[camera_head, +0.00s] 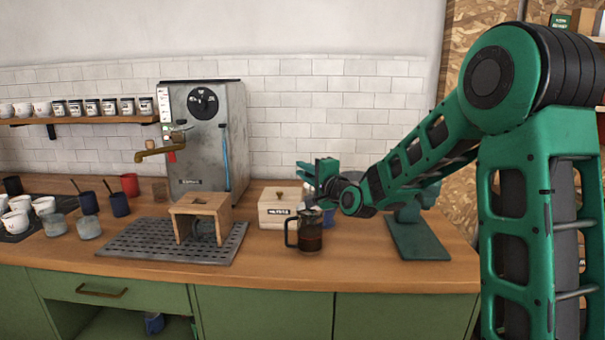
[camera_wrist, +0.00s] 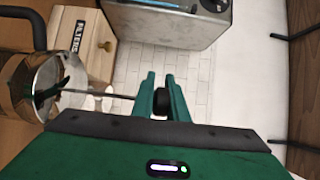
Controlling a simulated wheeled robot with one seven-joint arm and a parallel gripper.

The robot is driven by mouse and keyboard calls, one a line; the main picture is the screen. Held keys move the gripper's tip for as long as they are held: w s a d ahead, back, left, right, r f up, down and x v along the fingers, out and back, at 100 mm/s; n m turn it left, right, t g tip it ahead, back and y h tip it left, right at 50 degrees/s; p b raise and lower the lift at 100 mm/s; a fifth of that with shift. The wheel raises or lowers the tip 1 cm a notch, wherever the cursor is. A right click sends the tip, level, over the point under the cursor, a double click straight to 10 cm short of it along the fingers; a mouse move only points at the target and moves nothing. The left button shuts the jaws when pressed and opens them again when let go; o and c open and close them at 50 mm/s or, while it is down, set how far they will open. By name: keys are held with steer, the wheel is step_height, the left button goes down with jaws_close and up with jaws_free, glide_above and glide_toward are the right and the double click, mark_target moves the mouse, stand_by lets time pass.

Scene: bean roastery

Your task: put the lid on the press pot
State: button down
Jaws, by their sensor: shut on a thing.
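The press pot (camera_head: 310,236), glass with a dark handle and dark contents, stands on the wooden counter. It also shows at the left of the wrist view (camera_wrist: 22,92). My gripper (camera_head: 316,172) is above the pot; in the wrist view its green fingers (camera_wrist: 161,84) are shut on the black knob (camera_wrist: 160,103) of the lid's plunger. A thin rod runs from the knob to the shiny metal lid (camera_wrist: 70,72) at the pot's mouth. I cannot tell whether the lid is seated on the rim or slightly above it.
A wooden filters box (camera_head: 277,208) stands just behind and left of the pot. A wooden stand (camera_head: 201,204) sits on a dark grate (camera_head: 130,243) farther left, before the grey machine (camera_head: 207,150). A dark green stand (camera_head: 418,238) is at right. The counter before the pot is clear.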

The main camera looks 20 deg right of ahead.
steer(key=c, duration=1.7)
jaws_free()
steer(key=shift+o, duration=0.2)
steer(key=v, duration=1)
steer(key=shift+s, duration=0.3)
